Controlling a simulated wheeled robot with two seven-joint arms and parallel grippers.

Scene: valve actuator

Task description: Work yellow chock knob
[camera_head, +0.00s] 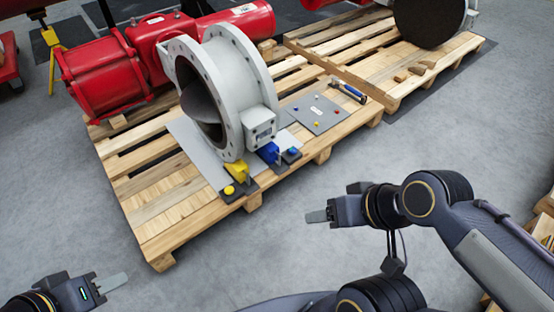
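The yellow chock (237,171) stands on a dark plate at the foot of the grey valve body (243,75). A round yellow knob (229,190) sits on that plate near the pallet's front edge. My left gripper (118,281) is at the bottom left, over the floor, well apart from the knob. My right gripper (316,215) is over the floor to the right of the knob, also apart from it. Neither gripper shows anything held. Both are seen side-on, so the gap between their fingers cannot be made out.
A blue chock (268,153) and blue knob (293,151) are just right of the yellow ones. A grey plate with coloured pegs (318,113) and a hammer (349,91) lie farther right on the wooden pallet (165,222). Red actuator (105,77) lies behind. The floor in front is clear.

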